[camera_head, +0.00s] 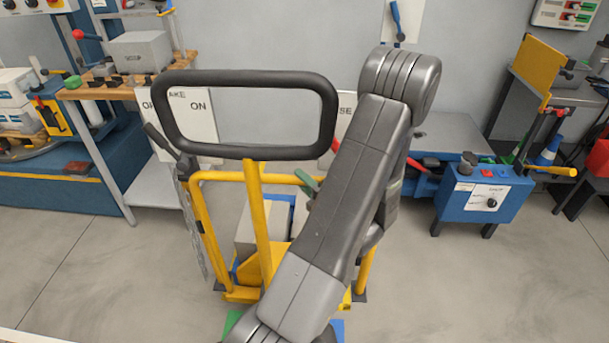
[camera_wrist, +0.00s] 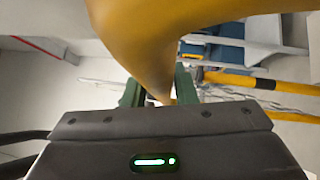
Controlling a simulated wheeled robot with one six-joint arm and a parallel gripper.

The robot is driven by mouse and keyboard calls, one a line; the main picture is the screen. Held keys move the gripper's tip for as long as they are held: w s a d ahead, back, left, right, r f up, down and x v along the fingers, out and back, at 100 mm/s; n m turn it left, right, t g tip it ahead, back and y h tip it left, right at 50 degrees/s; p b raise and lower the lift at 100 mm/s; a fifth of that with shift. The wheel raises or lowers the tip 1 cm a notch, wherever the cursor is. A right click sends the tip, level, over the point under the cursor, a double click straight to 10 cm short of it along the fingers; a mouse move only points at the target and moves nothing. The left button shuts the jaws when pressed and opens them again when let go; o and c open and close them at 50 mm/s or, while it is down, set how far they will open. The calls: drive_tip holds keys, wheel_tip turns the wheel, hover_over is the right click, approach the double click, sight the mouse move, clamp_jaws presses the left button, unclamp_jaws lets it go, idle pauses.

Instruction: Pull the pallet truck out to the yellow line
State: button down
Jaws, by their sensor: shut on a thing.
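The pallet truck stands in the middle of the head view, with a black loop handle (camera_head: 250,78) on a yellow post (camera_head: 258,215) and a yellow tube frame (camera_head: 205,235) behind it. My grey arm covers its right part. A green finger of my gripper (camera_head: 308,184) shows beside the frame's upper bar. In the wrist view, the two green fingers of my gripper (camera_wrist: 160,92) are shut on a thick curved yellow part of the truck (camera_wrist: 150,35). The exact contact is partly hidden. No yellow floor line can be made out.
A wooden-topped bench (camera_head: 112,90) with tools stands at the left. A blue machine (camera_head: 482,197) stands at the right, near a yellow panel (camera_head: 537,70). White signs (camera_head: 185,115) are behind the truck. Bare grey floor (camera_head: 100,275) lies at front left and right.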

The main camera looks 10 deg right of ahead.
idle(0.3)
drive_tip(key=c, duration=1.2)
unclamp_jaws()
drive_tip(key=shift+o, duration=0.2)
drive_tip(key=shift+s, duration=0.15)
drive_tip(key=v, duration=1.3)
drive_tip(key=shift+s, duration=0.3)
drive_tip(key=shift+w+d, duration=0.1)
drive_tip(key=x, duration=1.3)
drive_tip(key=shift+w, duration=0.35)
